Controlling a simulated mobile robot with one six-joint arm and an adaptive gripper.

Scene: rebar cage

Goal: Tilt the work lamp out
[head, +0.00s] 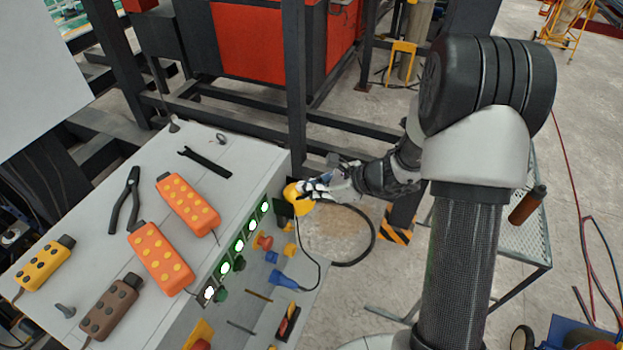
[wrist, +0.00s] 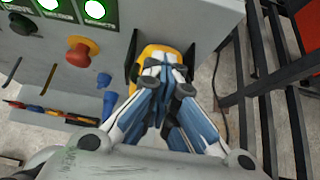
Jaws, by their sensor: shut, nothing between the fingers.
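The work lamp appears to be the yellow rounded piece (head: 292,193) at the right end of the grey console's front. In the wrist view its yellow body (wrist: 149,53) is against the console side, partly hidden behind my fingers. My gripper (head: 306,189) is shut with nothing between its fingers. In the wrist view the closed fingertips (wrist: 166,74) overlap the lamp's lower part. I cannot tell whether they touch it. How far the lamp is tilted is not clear.
The console top (head: 237,153) holds orange pendants (head: 160,258), black pliers (head: 125,200) and a black wrench (head: 205,162). Its front has lit green buttons, a red mushroom button (wrist: 82,51) and a blue plug (head: 283,279). A black post (head: 297,90) stands behind the lamp. A black cable hangs nearby.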

